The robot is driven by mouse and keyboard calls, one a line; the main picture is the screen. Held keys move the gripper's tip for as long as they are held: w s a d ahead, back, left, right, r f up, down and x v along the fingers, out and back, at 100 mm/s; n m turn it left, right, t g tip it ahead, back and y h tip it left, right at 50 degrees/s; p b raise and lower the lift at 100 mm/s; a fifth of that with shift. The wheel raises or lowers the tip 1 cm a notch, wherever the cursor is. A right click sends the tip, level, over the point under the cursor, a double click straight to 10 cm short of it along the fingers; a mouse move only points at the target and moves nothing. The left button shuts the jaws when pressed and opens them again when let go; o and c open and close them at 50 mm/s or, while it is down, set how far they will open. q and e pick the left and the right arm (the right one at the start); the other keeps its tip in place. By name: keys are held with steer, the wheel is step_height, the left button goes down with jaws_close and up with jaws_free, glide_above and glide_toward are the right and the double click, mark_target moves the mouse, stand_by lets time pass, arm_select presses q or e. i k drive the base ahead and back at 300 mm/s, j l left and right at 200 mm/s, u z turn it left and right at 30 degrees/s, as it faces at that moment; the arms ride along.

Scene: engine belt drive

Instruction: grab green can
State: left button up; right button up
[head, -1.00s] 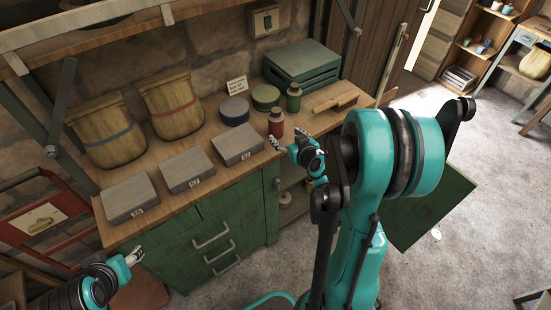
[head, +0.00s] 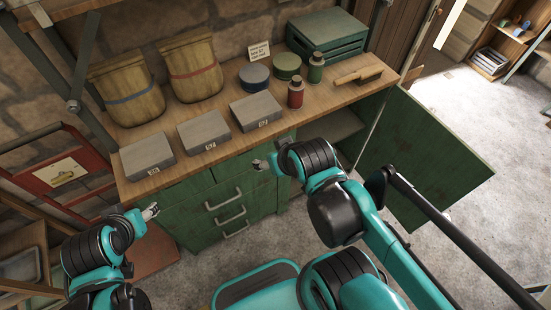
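A low round green can (head: 287,66) stands at the back of the wooden workbench (head: 345,100), between a blue round can (head: 254,76) and a taller green bottle-shaped container (head: 316,67). Nothing hides most of it. My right gripper (head: 258,164) is in front of the bench's front edge, well short of the green can, with nothing visible in it. My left gripper (head: 151,211) is at the lower left, in front of the green cabinet (head: 225,200), also with nothing visible in it. Both sets of fingers are too small to tell open from shut.
A red bottle (head: 295,93) stands before the green can. Three grey boxes (head: 204,130) line the bench front; two baskets (head: 190,68) stand behind. A green crate (head: 327,37) is at the back right, a brush (head: 358,76) on the right. The cabinet door (head: 425,150) hangs open.

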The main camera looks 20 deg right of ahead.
mark_target(315, 68)
steer(key=i+l, duration=0.1)
steer(key=l, duration=0.3)
steer(key=i+l+z, duration=0.1)
steer(key=l, duration=0.3)
steer(key=i+l, duration=0.1)
steer(key=l, duration=0.3)
steer(key=i+l+z, duration=0.1)
steer(key=l, duration=0.3)
steer(key=i+l+z, duration=0.1)
steer(key=l, duration=0.3)
steer(key=i+l, duration=0.2)
steer(key=l, duration=0.2)
steer(key=i+l+z, duration=0.1)
steer(key=l, duration=0.25)
